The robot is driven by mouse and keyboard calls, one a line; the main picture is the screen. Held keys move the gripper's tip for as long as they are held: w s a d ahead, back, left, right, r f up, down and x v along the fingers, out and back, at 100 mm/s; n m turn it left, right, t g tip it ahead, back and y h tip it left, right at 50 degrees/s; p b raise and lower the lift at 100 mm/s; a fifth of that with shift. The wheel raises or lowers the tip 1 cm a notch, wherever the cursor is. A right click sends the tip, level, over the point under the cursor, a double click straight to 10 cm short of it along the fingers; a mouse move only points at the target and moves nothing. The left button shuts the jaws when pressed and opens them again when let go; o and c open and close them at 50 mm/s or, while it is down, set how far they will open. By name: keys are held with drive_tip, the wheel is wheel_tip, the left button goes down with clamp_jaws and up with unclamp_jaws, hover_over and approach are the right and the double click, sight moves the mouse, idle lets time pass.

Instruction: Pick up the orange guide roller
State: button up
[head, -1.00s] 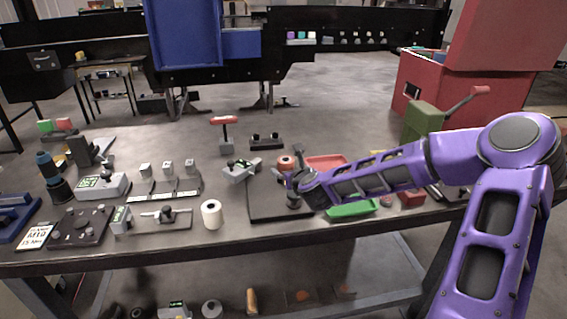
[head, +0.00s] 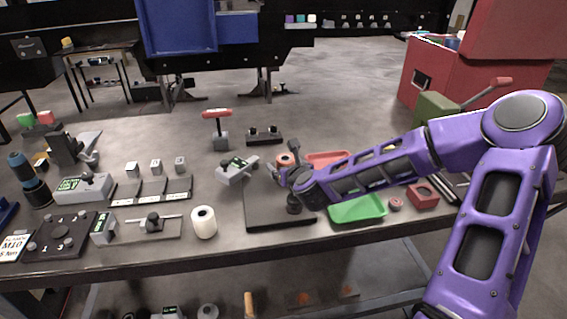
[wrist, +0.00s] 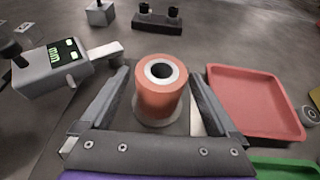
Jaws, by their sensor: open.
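The orange guide roller (wrist: 161,100) stands upright in the middle of the wrist view, with a pale ring and a dark hole on top. In the head view the roller (head: 285,159) shows just behind my gripper (head: 283,176), partly hidden. My gripper (wrist: 160,82) is open, with one finger on each side of the roller. I cannot tell whether either finger touches it. The roller's base is at the dark plate (head: 262,214).
A red tray (wrist: 256,102) lies close on the right, and a green tray (head: 358,209) nearer the front edge. A grey device with a green display (wrist: 48,72) is close on the left. A white roll (head: 203,222) stands further left.

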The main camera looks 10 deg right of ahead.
clamp_jaws()
idle(0.6)
